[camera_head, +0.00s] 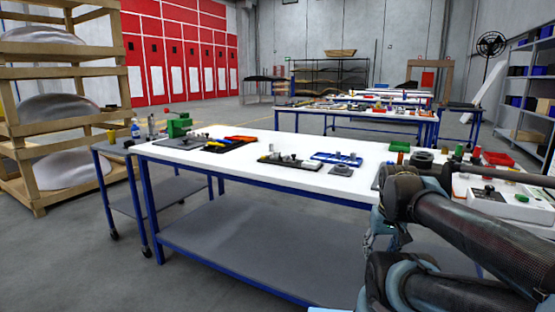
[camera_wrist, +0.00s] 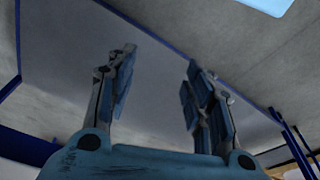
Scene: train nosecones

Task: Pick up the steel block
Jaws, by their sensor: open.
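Small grey metal items lie on the white-topped workbench (camera_head: 262,160) in the head view. One is a flat grey square piece (camera_head: 341,171) with a darker part on it, near the front edge. It may be the steel block, but it is too small to tell. My gripper (camera_wrist: 161,64) is open and empty in the wrist view, its two blue-padded fingers well apart. In the head view it is mostly hidden by my arm, low at the right by the bench's front side. No steel block shows in the wrist view.
A red bin (camera_head: 497,159) is at the right. The bench has a grey lower shelf (camera_head: 245,245). Bare white top shows between items.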

